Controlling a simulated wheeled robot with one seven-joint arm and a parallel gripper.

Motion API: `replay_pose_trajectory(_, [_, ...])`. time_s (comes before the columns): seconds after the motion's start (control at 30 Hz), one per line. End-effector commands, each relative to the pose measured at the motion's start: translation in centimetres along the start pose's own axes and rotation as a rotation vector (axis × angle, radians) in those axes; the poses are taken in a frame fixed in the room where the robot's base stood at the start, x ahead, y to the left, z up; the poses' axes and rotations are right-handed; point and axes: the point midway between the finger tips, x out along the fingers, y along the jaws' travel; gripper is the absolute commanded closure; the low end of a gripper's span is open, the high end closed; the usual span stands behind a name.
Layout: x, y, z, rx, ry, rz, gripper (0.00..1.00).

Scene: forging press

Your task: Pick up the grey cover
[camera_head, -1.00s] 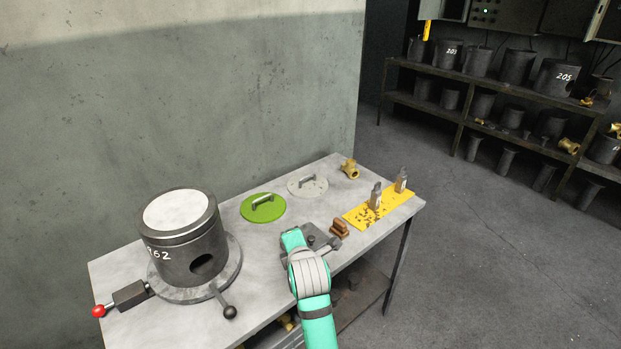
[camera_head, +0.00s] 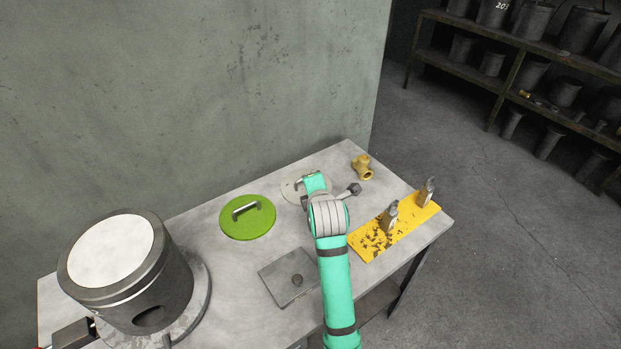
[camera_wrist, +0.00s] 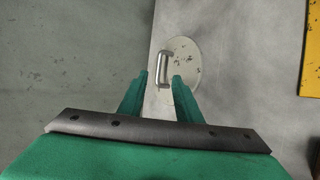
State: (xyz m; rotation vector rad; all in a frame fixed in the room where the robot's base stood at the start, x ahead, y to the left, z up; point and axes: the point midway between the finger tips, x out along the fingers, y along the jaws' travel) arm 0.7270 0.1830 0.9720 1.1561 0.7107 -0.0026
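The grey cover (camera_head: 291,190) is a flat round disc lying on the table, partly hidden behind my arm in the head view. In the wrist view the grey cover (camera_wrist: 186,76) shows in full face with a metal bar handle (camera_wrist: 164,68) standing on its left part. My gripper (camera_wrist: 160,80) is open, with its two green fingers apart and nothing between them. The handle appears just beyond the fingertips, roughly in line with the gap. In the head view my gripper's fingertips are hidden behind my arm.
A green cover (camera_head: 248,218) with a handle lies to the left. A dark cylinder (camera_head: 128,268) with a white top stands front left. A brass fitting (camera_head: 362,167) is at the back right, near a yellow plate (camera_head: 396,229) with two upright metal pieces. A square grey plate (camera_head: 288,277) lies in front.

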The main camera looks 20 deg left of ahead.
Motion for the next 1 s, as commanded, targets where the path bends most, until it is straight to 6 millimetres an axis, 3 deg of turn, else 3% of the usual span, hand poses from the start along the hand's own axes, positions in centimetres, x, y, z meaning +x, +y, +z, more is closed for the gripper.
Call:
replay_pose_trajectory(0.2, [3.3,0.0,-0.2,-0.002,0.003,-0.002,0.69])
replay_pose_trajectory(0.47, [5.2,0.1,-0.2,-0.002,0.003,-0.001,0.69])
replay_pose_trajectory(0.8, [9.4,0.0,-0.1,-0.001,0.001,-0.003,0.69])
replay_pose_trajectory(1.0, [10.0,0.1,0.0,0.000,-0.001,-0.001,0.69])
